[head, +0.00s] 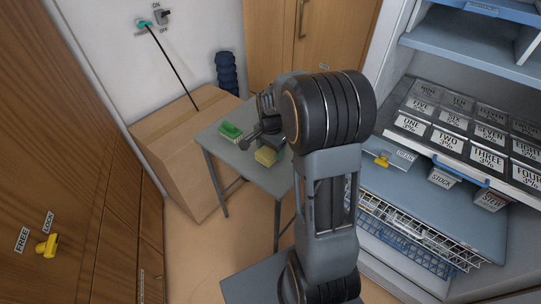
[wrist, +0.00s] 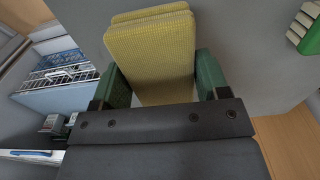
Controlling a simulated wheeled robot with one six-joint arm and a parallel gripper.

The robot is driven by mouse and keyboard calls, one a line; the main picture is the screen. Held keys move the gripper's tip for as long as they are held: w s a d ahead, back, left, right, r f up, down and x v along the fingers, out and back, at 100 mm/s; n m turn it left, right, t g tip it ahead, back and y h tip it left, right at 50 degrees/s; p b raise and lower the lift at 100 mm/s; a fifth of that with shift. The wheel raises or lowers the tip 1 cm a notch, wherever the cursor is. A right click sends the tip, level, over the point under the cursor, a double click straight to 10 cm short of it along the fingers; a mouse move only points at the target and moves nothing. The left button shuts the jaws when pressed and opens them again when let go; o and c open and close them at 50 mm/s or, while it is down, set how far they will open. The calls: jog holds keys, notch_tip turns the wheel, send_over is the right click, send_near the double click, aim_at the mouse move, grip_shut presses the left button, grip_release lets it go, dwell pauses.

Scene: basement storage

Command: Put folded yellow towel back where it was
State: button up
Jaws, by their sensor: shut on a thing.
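The folded yellow towel (wrist: 151,48) sits between the two green finger pads of my gripper (wrist: 162,82) in the wrist view. The fingers press on its two sides, so my gripper is shut on it. In the head view the yellow towel (head: 266,157) shows at the front part of the small grey table (head: 222,153), just below my gripper (head: 262,145). I cannot tell whether the towel touches the tabletop or hangs a little above it. My arm hides the right part of the table.
A green block-like thing (head: 231,131) lies on the table to the left of the towel. A large cardboard box (head: 180,150) stands behind and left of the table. A shelf unit with labelled plates (head: 447,135) and a wire basket (head: 420,228) stands at right.

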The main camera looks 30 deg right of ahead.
aim_at(270, 154)
jog(key=shift+w+f, duration=0.2)
jog(key=shift+f, duration=0.1)
jog(key=shift+f+b, duration=0.4)
jog(key=shift+f, duration=1.2)
jog(key=o, duration=0.9)
jog(key=shift+r, duration=0.15)
notch_tip(270, 154, up, 11)
jog(key=shift+r+p, duration=0.1)
jog(key=shift+p, duration=1)
jog(key=s+a+r+n+t, duration=0.1)
jog(key=s+a+n, duration=0.3)
jog(key=s+n, duration=0.2)
jog(key=s+a+r+n+t, duration=0.2)
jog(key=s+a+n, duration=0.3)
jog(key=s+n, duration=0.2)
jog(key=shift+s, duration=1.3)
